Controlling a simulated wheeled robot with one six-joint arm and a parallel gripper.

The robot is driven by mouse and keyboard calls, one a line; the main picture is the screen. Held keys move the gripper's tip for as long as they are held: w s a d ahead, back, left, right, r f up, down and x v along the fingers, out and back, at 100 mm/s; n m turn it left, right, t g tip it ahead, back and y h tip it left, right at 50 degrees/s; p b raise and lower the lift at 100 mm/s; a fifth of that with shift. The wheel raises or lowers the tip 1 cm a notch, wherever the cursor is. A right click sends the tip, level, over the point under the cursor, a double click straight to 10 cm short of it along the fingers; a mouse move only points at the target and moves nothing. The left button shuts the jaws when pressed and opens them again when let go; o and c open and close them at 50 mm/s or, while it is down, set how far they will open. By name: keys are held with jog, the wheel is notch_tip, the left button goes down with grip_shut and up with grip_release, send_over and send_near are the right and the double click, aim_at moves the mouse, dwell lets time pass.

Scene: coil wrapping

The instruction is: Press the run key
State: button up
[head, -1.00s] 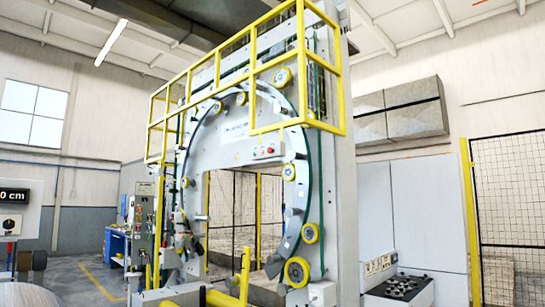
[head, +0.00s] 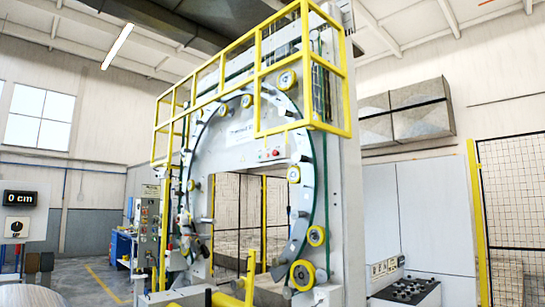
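No key in view can be read as the run key. A small box (head: 268,155) with red and pale buttons sits on the front of the large grey wrapping ring machine (head: 234,150). A tall control panel (head: 150,222) with small coloured buttons stands at the machine's left. The key labels are too small to read. My gripper is not in view.
A display (head: 19,198) at the left edge reads 0 cm, with a black knob below it. Yellow railings (head: 255,105) run around the machine. A mesh fence (head: 512,200) stands at right. Some open floor (head: 100,285) shows at lower left.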

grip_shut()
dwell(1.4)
